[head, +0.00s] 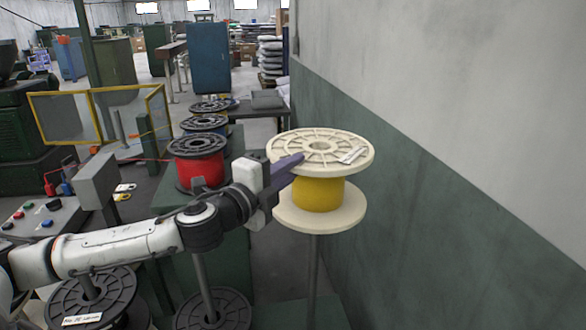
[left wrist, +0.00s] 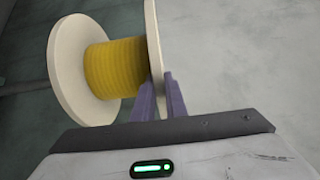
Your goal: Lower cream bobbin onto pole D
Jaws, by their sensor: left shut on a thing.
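The cream bobbin (head: 345,141), wound with yellow wire, is held upright in the air beside the wall in the head view. It also shows in the left wrist view (left wrist: 78,70), where the purple fingers reach the edge of one flange. My left gripper (head: 297,160) is shut on the rim of its upper flange. A thin grey pole (head: 313,262) shows below the lower flange; its top is hidden by the bobbin, so I cannot tell whether it enters the bore. No letter is readable on the pole. My right gripper is not in view.
A red spool (head: 198,165) and a blue one (head: 204,123) stand in a row behind my left arm. Black spools (head: 92,296) sit on poles at the front left. The green and grey wall (head: 440,190) is close on the right. A button panel (head: 40,218) stands left.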

